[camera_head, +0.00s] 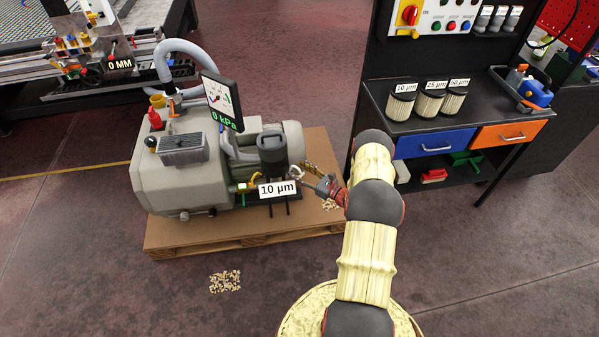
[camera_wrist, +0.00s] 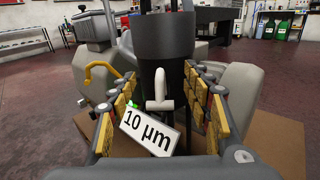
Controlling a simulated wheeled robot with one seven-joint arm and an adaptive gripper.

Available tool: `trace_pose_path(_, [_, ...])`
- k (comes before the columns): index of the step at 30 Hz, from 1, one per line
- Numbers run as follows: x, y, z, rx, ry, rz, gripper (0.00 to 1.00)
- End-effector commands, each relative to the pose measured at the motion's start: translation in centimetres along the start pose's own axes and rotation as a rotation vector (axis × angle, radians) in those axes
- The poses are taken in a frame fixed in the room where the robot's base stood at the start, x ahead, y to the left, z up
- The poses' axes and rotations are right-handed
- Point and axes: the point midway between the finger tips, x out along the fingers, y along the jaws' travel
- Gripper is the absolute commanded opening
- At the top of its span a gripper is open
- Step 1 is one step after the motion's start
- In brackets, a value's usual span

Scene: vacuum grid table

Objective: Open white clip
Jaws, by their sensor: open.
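The white clip (camera_wrist: 158,92) is a small hooked lever on the front of the dark filter housing (camera_wrist: 155,45) in the wrist view. It stands between the two fingers of my gripper (camera_wrist: 159,78), which are wide apart on either side of it. I see no finger closed on it. In the head view my gripper (camera_head: 312,176) is at the right side of the dark housing (camera_head: 272,150), and the clip is too small there to tell its position well. A 10 µm label (camera_wrist: 150,131) shows below the clip.
A yellow hooked clip (camera_wrist: 100,72) is left of the housing. The grey vacuum pump (camera_head: 185,165) stands on a wooden pallet (camera_head: 200,236), with a 0 kPa gauge (camera_head: 222,100) above. Several spare filters (camera_head: 429,104) stand on the black bench at right.

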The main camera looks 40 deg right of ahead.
Motion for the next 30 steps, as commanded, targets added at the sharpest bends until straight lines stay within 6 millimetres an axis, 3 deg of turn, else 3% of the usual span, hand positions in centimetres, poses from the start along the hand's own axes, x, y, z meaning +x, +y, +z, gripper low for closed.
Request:
trace_pose_path(5, [0.00, -0.03, 0.04, 0.000, 0.000, 0.000, 0.49])
trace_pose_path(30, [-0.05, 0.27, -0.08, 0.003, 0.000, 0.004, 0.02])
